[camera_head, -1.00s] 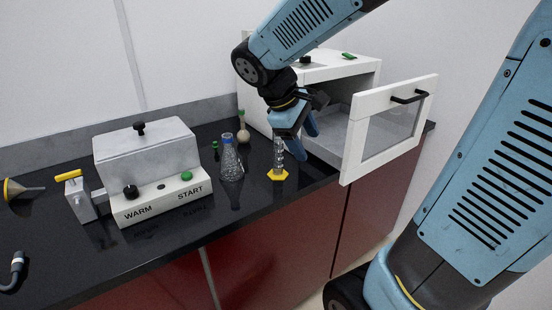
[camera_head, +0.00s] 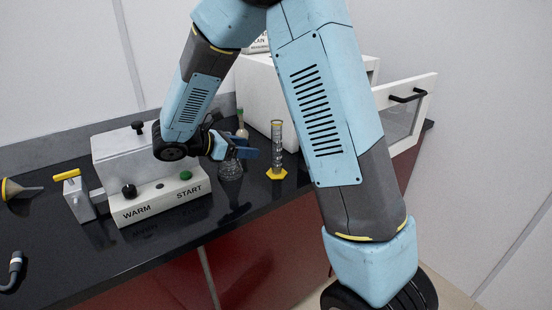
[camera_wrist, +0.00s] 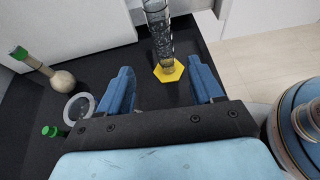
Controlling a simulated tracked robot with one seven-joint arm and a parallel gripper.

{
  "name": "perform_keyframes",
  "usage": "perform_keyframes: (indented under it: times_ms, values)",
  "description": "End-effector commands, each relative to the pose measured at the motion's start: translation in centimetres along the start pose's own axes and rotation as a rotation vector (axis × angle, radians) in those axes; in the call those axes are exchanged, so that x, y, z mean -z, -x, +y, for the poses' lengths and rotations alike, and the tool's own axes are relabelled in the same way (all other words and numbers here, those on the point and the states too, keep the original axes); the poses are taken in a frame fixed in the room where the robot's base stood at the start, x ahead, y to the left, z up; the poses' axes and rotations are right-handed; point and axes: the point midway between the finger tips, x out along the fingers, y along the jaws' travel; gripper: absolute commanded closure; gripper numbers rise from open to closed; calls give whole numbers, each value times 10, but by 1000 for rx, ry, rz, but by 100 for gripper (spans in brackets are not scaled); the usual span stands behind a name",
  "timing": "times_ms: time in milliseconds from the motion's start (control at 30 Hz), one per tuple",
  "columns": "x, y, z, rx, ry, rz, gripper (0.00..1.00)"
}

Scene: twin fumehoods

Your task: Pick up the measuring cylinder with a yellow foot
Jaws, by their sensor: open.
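The measuring cylinder (camera_head: 277,148) is a clear upright tube on a yellow hexagonal foot. It stands on the black counter, right of the conical flask. In the wrist view the cylinder (camera_wrist: 158,35) shows beyond the fingertips, between their two lines, with its yellow foot flat on the counter. My gripper (camera_head: 247,148) is left of the cylinder in the head view, with its blue fingers over the conical flask area and pointing toward the cylinder. In the wrist view my gripper (camera_wrist: 162,80) is open with nothing between the fingers.
A conical flask (camera_head: 230,171) is partly hidden under my gripper; its rim (camera_wrist: 79,107) shows left of the fingers. A green-stoppered round flask (camera_wrist: 60,79) stands behind. The WARM/START device (camera_head: 160,201) is left. A white cabinet with an open door (camera_head: 408,115) is right.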

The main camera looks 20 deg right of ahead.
Motion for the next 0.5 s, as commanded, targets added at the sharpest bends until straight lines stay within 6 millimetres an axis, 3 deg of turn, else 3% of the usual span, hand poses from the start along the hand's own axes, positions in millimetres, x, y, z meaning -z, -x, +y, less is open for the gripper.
perform_keyframes:
  times_ms: [167, 500]
  values:
    - [3, -13, 3, -5, 14, -9, 34]
    - [2, -70, 2, -3, 12, -8, 34]
